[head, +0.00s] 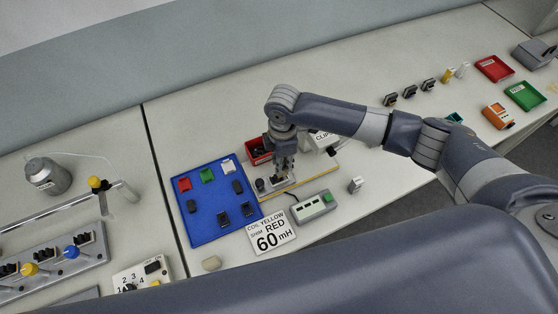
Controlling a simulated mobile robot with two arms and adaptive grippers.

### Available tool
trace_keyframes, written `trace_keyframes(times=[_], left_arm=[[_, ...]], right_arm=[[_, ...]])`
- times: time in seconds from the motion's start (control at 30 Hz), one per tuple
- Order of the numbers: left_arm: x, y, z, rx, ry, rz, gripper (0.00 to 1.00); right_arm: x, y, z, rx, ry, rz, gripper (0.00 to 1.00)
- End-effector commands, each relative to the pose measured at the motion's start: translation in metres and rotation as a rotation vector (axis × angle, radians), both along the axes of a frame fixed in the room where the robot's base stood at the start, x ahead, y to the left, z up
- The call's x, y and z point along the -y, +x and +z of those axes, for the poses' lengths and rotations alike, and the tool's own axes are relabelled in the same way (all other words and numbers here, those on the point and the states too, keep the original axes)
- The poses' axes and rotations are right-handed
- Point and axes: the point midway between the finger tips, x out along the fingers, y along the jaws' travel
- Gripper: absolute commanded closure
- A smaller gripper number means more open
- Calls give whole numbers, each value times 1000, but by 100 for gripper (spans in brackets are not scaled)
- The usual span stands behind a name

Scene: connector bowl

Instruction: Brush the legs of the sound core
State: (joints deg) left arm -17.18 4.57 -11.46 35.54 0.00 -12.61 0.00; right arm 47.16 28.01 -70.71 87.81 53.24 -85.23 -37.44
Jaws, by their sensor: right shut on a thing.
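My right gripper (284,166) points down over a light board with a yellow front edge (318,177), right of the blue mat. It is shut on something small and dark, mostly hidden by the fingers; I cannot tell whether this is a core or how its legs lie. Several small dark parts, perhaps cores, lie on the blue mat (205,227), one of them near its front (222,219). Another row of dark parts (409,91) stands at the back right. I cannot tell which core is sound, nor identify a brush. My left gripper is not in view.
A sign reading "60 mH" (270,234) and a grey meter with a green part (314,206) lie in front of the board. A red bin (257,151) stands behind it. Red (494,69) and green (525,96) trays are far right.

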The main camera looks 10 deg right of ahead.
Motion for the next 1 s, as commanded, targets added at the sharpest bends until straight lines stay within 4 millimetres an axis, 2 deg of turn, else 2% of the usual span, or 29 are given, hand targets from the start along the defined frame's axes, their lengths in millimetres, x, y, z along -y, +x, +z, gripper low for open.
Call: trace_keyframes(times=[0.23, 0.37, 1.0], left_arm=[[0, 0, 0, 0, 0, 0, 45], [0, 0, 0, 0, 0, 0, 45], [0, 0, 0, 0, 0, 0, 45]], right_arm=[[1, 0, -1, -1, -2, 0, 100], [1, 0, 5, 0, -1, 0, 100], [1, 0, 70, 1, 0, 1, 100]])
